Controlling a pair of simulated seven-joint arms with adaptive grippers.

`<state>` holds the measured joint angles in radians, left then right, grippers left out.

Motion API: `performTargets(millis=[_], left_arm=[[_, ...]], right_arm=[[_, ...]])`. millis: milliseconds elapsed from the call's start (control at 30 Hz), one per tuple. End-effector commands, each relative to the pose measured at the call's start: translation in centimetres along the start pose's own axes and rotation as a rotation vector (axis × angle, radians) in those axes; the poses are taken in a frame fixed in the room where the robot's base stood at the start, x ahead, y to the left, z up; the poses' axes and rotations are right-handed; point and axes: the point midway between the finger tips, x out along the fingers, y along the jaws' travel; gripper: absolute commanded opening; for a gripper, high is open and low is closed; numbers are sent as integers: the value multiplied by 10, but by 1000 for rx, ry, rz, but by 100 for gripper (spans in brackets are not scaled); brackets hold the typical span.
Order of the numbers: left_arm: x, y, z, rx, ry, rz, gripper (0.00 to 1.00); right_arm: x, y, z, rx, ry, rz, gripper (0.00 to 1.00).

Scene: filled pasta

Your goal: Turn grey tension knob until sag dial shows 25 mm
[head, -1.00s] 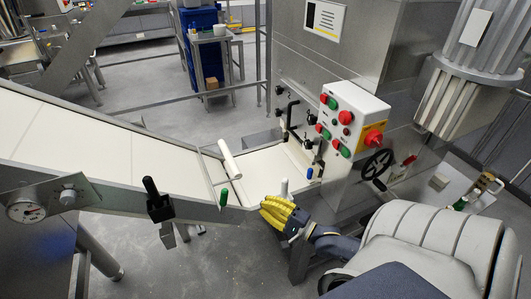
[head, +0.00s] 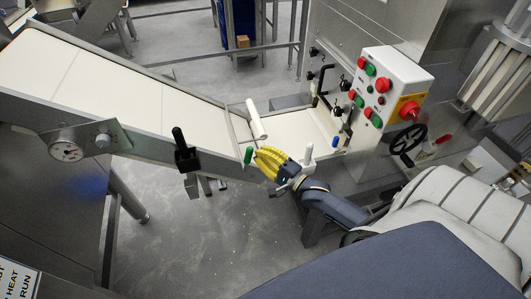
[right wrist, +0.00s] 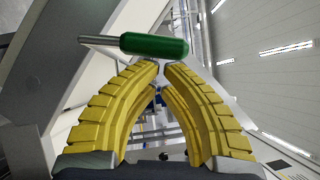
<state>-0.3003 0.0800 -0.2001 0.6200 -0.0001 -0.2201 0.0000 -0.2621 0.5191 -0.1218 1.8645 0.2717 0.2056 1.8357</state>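The grey tension knob (head: 103,141) sits on a metal plate on the near side of the conveyor, at left in the head view. My right gripper (head: 258,158), with yellow ribbed fingers, is well to the right of the knob, beside the belt's lower end. In the right wrist view its fingertips (right wrist: 161,66) nearly meet, with nothing between them. A green handle (right wrist: 155,46) on a metal rod shows beyond the tips. My left gripper is out of view.
A black lever (head: 182,150) stands up from the conveyor's near edge between knob and gripper. A green-tipped peg (head: 248,155) is by the fingertips. The control box (head: 385,88) with red and green buttons and a black handwheel (head: 408,143) are at right.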

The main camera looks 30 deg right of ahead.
Motion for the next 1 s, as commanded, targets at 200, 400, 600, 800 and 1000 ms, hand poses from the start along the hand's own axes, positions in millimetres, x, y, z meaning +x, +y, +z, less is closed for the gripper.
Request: performTargets(millis=[200, 400, 600, 800, 1000], left_arm=[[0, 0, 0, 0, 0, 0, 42], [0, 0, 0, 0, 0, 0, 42], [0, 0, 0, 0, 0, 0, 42], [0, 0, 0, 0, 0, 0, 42], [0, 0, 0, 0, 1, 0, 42]], right_arm=[[0, 0, 0, 0, 0, 0, 0], [4, -2, 4, 0, -1, -2, 0], [13, -4, 16, 0, -1, -1, 0], [14, -5, 19, 0, -2, -2, 0], [15, -6, 19, 1, -2, -3, 0]])
